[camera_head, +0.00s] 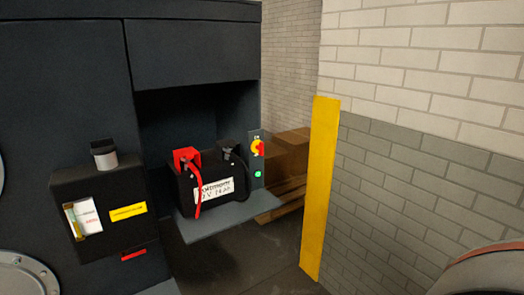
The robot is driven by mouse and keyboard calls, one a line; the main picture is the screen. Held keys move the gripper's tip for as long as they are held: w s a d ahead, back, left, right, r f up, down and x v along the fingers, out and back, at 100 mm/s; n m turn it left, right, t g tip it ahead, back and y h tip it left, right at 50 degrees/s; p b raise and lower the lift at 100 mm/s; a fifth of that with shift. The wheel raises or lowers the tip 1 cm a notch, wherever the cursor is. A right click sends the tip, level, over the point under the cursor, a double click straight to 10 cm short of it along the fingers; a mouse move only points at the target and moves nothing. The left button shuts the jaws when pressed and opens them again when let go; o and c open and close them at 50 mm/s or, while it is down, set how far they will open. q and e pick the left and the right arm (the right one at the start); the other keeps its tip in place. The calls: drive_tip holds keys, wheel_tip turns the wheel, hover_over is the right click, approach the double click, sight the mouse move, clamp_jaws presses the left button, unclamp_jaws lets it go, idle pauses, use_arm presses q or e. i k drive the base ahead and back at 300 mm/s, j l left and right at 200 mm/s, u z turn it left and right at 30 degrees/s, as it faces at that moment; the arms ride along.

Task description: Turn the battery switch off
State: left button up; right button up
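The battery switch (257,147) is a yellow disc with a red handle on a narrow grey panel (252,185), at the right side of the chassis recess. Small white lettering above it is too small to read surely. The handle looks roughly upright, but its exact setting is hard to tell. A green light (258,174) glows below the switch. The black battery (211,190) sits left of the panel, with a red clamp and cable (188,158) and a black clamp (229,150). Neither of my grippers is in view.
The battery stands on a grey shelf (215,224) jutting from the dark chassis (65,95). A black box with papers (88,217) and a capped cylinder (104,155) are left. Cardboard boxes (285,158) stand behind the panel. A yellow post (320,190) edges the brick wall right.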

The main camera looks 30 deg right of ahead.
sight(260, 146)
drive_tip(key=i+l+z, duration=0.1)
drive_tip(key=l, duration=0.3)
drive_tip(key=i+l+z, duration=0.1)
drive_tip(key=i+l, duration=0.45)
drive_tip(key=l, duration=0.25)
drive_tip(key=i+l+z, duration=0.1)
drive_tip(key=l, duration=0.4)
drive_tip(key=i+l+z, duration=0.15)
drive_tip(key=l, duration=0.35)
